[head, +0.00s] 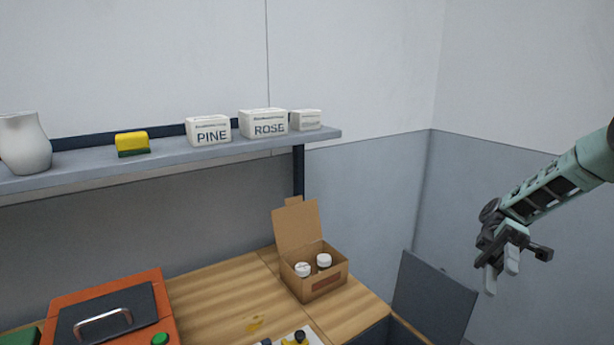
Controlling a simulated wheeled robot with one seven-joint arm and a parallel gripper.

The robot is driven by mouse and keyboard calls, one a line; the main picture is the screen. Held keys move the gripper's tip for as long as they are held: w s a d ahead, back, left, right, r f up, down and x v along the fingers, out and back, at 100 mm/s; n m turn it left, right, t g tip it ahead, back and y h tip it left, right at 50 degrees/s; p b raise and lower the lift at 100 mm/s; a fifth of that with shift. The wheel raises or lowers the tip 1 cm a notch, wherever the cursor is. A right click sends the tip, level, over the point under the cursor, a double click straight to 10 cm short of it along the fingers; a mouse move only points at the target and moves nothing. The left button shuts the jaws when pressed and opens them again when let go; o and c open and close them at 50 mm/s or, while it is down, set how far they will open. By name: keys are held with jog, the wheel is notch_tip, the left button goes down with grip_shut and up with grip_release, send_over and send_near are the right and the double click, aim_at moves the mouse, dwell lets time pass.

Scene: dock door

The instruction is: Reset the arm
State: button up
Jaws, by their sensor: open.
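My gripper (502,268) hangs at the right of the head view, at the end of my pale green arm. Its fingers point down, and it is open with nothing seen between them. It is up in front of the grey lower wall, to the right of the wooden bench (216,290) and apart from everything there. The rest of my arm runs out of the picture at the right edge.
An open cardboard box (327,283) with two white-capped jars stands on the bench. An orange machine (160,305) with a handled dark lid is at left. A shelf (170,160) holds a jug, a sponge and boxes.

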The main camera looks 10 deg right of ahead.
jog(key=s+a+m+t+h, duration=0.25)
jog(key=a+h, duration=0.65)
jog(key=a, duration=0.9)
jog(key=s+a+m+t+h, duration=0.2)
jog(key=s+a+t, duration=0.7)
jog(key=s+a, duration=0.1)
jog(key=shift+s+a+f+h+b, duration=0.25)
jog(key=shift+a+h+b, duration=0.15)
jog(key=shift+a, duration=0.5)
jog(key=shift+t, duration=0.25)
